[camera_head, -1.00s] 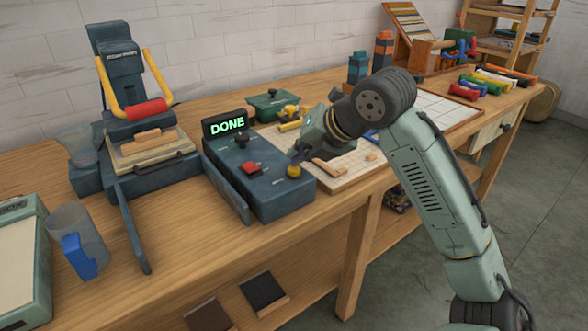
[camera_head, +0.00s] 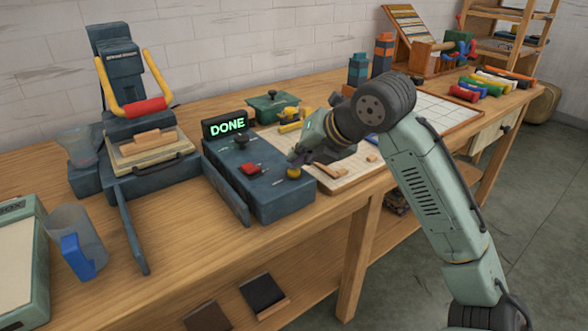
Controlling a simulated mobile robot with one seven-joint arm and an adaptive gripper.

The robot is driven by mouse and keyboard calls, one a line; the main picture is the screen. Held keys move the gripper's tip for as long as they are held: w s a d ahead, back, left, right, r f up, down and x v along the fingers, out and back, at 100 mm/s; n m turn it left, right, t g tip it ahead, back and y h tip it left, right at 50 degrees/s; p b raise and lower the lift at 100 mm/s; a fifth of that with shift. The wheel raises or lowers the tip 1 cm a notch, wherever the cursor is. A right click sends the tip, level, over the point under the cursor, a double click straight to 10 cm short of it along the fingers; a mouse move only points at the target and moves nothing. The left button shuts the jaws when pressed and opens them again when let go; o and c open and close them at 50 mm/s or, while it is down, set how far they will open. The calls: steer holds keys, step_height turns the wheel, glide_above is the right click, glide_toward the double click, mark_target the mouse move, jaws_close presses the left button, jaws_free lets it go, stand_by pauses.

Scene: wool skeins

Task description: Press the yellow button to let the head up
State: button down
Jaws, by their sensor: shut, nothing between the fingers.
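The yellow button (camera_head: 293,172) is on the right side of the dark blue control box (camera_head: 270,205). A red button (camera_head: 250,169) and a black knob (camera_head: 241,142) are on the same box. Its display (camera_head: 226,125) reads DONE in green. My gripper (camera_head: 294,160) is shut and empty, with its tip right at the yellow button and covering its upper part. I cannot tell whether it touches it.
A light cutting mat (camera_head: 340,178) with small wooden pieces lies under my arm. A green lidded box (camera_head: 273,105) stands behind the control box. Bare bench (camera_head: 185,235) lies between.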

steer(key=shift+f, duration=0.1)
stand_by(0.4)
steer(key=shift+r+p, duration=0.65)
steer(key=shift+r, duration=0.25)
steer(key=shift+r, duration=0.1)
step_height(320, 180, up, 5)
steer(key=p, duration=0.3)
steer(key=shift+p, duration=0.4)
